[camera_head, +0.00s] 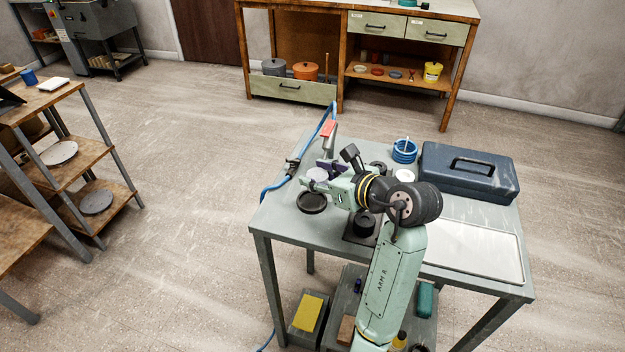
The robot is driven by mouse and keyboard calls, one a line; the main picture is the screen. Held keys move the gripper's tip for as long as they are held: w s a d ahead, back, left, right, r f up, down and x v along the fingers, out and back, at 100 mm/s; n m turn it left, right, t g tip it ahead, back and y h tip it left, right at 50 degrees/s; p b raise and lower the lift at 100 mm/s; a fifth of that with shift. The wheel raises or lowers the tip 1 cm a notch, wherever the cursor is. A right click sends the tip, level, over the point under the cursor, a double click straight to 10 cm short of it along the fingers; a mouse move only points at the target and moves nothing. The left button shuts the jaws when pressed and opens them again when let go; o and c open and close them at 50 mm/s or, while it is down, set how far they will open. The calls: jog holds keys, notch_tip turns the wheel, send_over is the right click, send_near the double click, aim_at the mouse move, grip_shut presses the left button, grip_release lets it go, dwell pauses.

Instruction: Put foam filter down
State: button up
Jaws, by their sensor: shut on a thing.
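My gripper (328,177) reaches left over the grey-green table (285,228), its arm crossing the table from the front. It is shut on a small pale grey round piece at its tip, which looks like the foam filter (317,174). The piece appears held above the tabletop, though its exact height is hard to tell. The gripper and wrist partly hide the middle of the table.
A blue toolbox (468,172), a blue coil (404,151) and a pale tray (470,250) take up the table's right side. A black block (364,225) stands near the wrist. A red-handled tool with a blue hose (328,130) is at the back left edge. The front left corner is bare.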

jog(key=shift+w+a, duration=0.2)
jog(key=shift+a, duration=0.15)
jog(key=shift+w+a+p, duration=0.35)
jog(key=shift+a, duration=0.1)
notch_tip(320, 180, down, 3)
jog(key=shift+s+d+r+p, duration=0.1)
jog(key=shift+d+p, duration=0.05)
jog(key=shift+p, duration=0.3)
jog(key=shift+f, duration=0.45)
jog(key=shift+f, duration=0.15)
jog(key=shift+f+b, duration=0.5)
jog(key=o, duration=0.9)
